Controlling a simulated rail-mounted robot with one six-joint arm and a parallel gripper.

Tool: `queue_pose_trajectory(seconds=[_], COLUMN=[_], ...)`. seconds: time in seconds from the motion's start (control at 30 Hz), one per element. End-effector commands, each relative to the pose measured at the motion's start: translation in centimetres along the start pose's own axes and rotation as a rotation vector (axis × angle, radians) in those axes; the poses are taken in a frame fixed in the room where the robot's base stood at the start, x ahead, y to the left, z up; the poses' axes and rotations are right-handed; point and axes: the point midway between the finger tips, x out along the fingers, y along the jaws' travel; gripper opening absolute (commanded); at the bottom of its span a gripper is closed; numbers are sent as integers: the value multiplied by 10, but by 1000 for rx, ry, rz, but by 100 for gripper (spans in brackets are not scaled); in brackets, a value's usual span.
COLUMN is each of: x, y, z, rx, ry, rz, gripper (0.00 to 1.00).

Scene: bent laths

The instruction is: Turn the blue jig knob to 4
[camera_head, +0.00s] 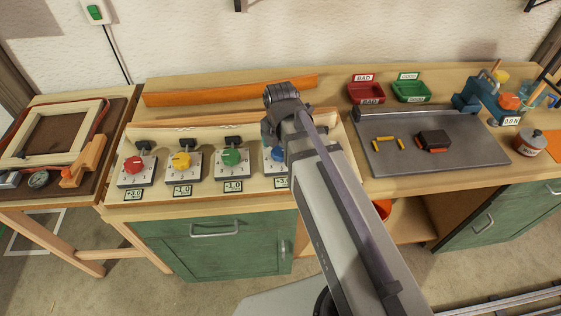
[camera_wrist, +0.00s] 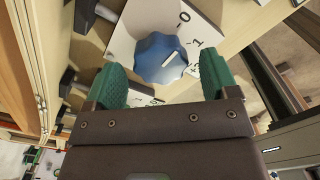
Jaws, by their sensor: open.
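The blue jig knob (camera_wrist: 161,58) sits on a white dial plate (camera_wrist: 125,40) in the wrist view. Marks 0 and -1 show on the plate, and a white pointer line on the knob points toward the lower right; which number it meets I cannot tell. My gripper (camera_wrist: 160,75) is open, with one green finger on each side of the knob. Whether the fingers touch it is not clear.
Red (camera_head: 134,164), yellow (camera_head: 181,160) and green (camera_head: 231,157) knobs stand in a row to the left, with small displays below. A long orange lath (camera_head: 230,91) lies behind them. A grey plate (camera_head: 380,155) with small parts lies to the right.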

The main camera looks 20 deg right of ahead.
Motion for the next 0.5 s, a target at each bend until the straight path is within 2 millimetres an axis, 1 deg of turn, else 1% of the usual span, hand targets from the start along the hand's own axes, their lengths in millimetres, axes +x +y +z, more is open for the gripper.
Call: queue_pose_trajectory(seconds=[0.03,0.07,0.33,0.5], x=[13,15,12,12], y=[0,0,0,0], z=[0,0,0,0], rx=[0,0,0,0], ry=[0,0,0,0], rz=[0,0,0,0], gripper=[80,80,80,64])
